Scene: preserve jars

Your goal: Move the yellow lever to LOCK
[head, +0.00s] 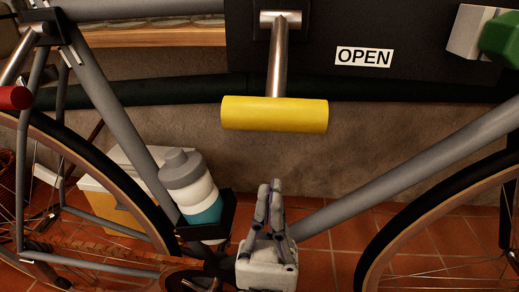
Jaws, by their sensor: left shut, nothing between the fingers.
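The lever's yellow handle (275,115) is a thick horizontal cylinder in the upper middle of the head view. It hangs from a metal rod (278,62) that runs down from a pivot on a dark panel (415,72). A white label (364,57) reading OPEN is on the panel, right of the rod. No LOCK label shows. My left gripper (271,185) is below the handle, fingers pointing up, shut and empty. It appears apart from the handle. My right gripper is not in view.
A grey bicycle frame (112,95) with wheels left and right (385,243) fills the lower view around my gripper. A bottle (190,185) sits in its holder left of the gripper. A green-handled part (500,40) is at the upper right. Bare wall (400,140) lies behind.

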